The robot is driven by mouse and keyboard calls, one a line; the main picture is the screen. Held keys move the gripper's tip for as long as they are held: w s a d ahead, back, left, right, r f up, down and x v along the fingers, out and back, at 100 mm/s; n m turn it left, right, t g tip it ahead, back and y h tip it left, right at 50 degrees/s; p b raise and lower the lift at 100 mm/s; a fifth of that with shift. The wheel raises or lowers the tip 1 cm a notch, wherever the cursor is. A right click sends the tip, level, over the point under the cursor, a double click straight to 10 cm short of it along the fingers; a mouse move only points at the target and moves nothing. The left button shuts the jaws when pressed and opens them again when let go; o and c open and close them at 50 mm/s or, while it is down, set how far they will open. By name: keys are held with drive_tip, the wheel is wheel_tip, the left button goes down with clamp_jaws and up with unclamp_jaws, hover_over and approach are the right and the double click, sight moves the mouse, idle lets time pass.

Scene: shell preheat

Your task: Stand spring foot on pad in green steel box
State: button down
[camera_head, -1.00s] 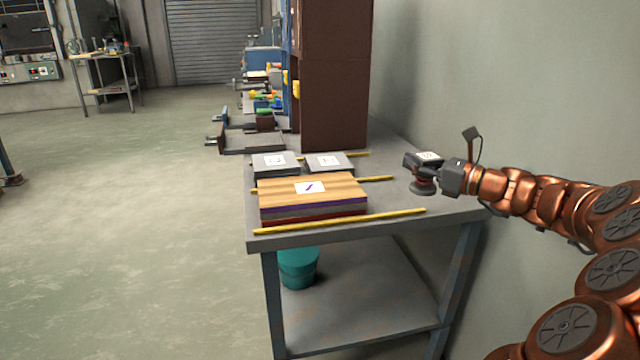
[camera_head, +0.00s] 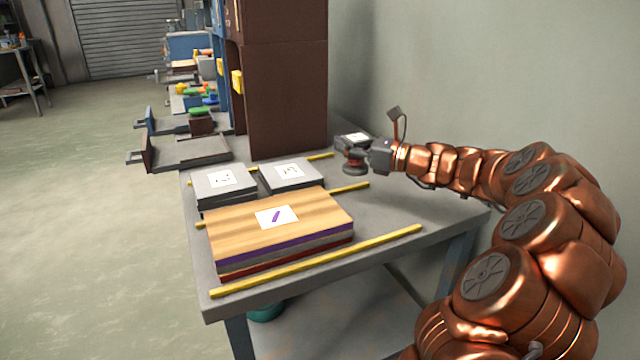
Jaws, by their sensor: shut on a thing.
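My gripper (camera_head: 366,150) is shut on a dark round-based thing, which looks like the spring foot (camera_head: 355,168).
A wood-topped stack (camera_head: 330,207) stands at the table's front left, with two grey labelled blocks (camera_head: 226,190) behind it. Yellow bars (camera_head: 320,262) lie across the grey table (camera_head: 440,215). A tall brown cabinet (camera_head: 290,95) stands behind. A wall borders the right.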

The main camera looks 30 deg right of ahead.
wheel_tip(320, 180, down, 7)
drive_tip(key=shift+f+b, duration=0.2)
drive_tip(key=shift+b, duration=0.95)
drive_tip(key=shift+r, duration=0.1)
drive_tip(key=c, duration=0.9)
unclamp_jaws()
drive_tip(key=shift+o, duration=0.2)
